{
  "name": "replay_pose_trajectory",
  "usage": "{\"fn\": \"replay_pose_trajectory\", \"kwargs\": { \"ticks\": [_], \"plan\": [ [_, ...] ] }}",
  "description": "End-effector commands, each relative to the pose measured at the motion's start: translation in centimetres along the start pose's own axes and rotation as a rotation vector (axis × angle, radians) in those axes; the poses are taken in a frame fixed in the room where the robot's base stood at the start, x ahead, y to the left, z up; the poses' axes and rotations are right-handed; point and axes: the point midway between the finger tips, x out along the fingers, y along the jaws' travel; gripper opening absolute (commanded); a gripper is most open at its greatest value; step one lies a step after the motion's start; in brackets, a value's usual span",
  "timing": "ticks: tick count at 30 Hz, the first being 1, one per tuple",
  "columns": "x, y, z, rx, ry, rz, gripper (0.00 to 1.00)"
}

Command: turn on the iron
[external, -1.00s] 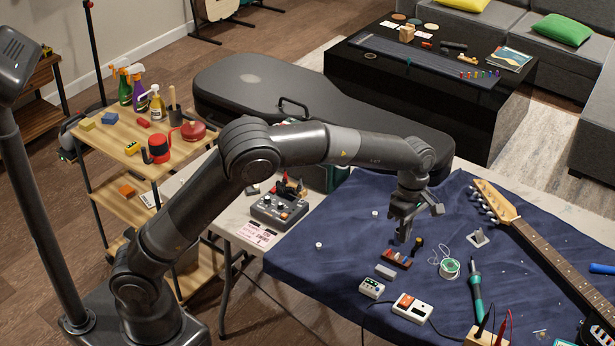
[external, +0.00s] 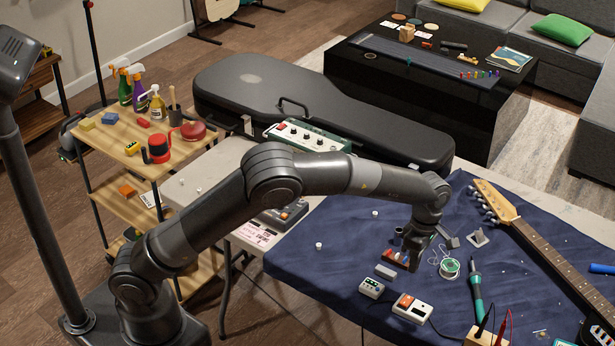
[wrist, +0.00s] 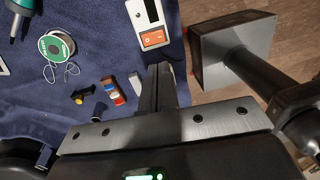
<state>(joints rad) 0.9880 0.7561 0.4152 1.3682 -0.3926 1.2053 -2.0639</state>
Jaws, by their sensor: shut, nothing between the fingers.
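The soldering iron (external: 476,291) with a teal handle lies on the blue cloth at the right in the external view; part of its handle shows at the wrist view's top left (wrist: 18,18). A white switch box (external: 412,308) with an orange rocker switch (external: 405,300) lies left of it. In the wrist view the orange rocker (wrist: 153,38) shows beyond my fingertips. My gripper (external: 413,267) points down, shut and empty, behind the box beside the red-brown block rack. In the wrist view its fingers (wrist: 160,70) are together, apart from the switch.
A solder spool (external: 450,268) lies right of my gripper. A guitar neck (external: 545,248) lies at the right. Open cloth spreads left of the boxes.

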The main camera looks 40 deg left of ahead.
Motion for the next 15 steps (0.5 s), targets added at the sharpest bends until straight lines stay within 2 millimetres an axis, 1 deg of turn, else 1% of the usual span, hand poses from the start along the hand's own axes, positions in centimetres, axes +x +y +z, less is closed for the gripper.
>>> {"fn": "replay_pose_trajectory", "kwargs": {
  "ticks": [1, 9, 15],
  "plan": [
    [1.2, -0.1, -0.1, -0.001, 0.003, -0.003, 0.00],
    [7.0, -0.1, 0.0, -0.001, 0.002, -0.003, 0.00],
    [9.8, -0.1, 0.0, 0.000, 0.001, -0.001, 0.00]
  ]
}}
